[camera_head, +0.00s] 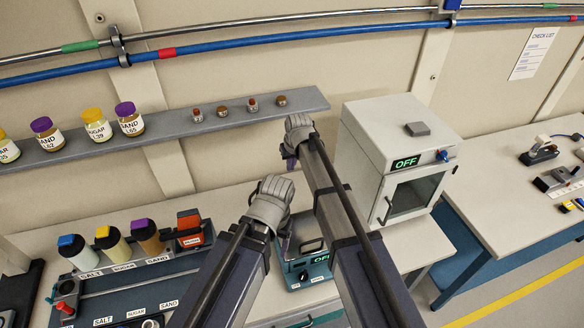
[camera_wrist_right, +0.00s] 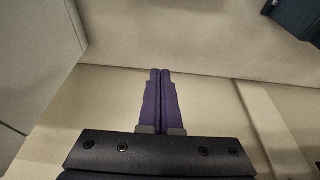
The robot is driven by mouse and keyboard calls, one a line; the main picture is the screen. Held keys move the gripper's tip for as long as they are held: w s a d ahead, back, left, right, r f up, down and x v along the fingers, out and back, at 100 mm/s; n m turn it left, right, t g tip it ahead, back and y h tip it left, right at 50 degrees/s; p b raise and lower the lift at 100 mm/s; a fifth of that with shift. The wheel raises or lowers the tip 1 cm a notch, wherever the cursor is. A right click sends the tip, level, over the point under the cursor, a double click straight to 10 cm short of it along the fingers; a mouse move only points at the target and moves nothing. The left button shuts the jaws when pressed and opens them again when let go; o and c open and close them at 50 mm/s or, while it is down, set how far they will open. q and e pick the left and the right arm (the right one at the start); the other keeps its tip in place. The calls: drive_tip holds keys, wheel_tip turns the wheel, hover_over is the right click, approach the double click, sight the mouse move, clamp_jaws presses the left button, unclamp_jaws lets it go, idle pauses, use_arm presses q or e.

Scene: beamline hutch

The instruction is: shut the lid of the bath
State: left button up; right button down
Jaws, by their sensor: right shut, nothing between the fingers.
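The bath (camera_head: 318,272) is a teal box with a green OFF display on the bench, in the middle of the head view. My arms cover much of it. A dark handle shows on its pale top, but I cannot tell how far its lid is open. My right gripper (camera_head: 290,161) is beyond the bath, near the wall and just below the shelf. Its purple fingers are shut and empty in the right wrist view (camera_wrist_right: 160,100). My left gripper (camera_head: 282,240) is beside the bath's left side, with its fingers mostly hidden.
A white oven (camera_head: 368,147) with an OFF display stands right of the bath. A wall shelf (camera_head: 180,133) holds several jars. A rack (camera_head: 104,271) with coloured-cap bottles stands left on the bench. Another table (camera_head: 500,208) is at the right.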

use_arm(q)
wheel_tip(320, 180, down, 2)
drive_tip(key=shift+b, duration=0.4)
use_arm(e)
drive_tip(key=s+f, duration=0.1)
drive_tip(key=s+d+f, duration=0.1)
drive_tip(key=s, duration=0.1)
drive_tip(key=shift+s, duration=0.1)
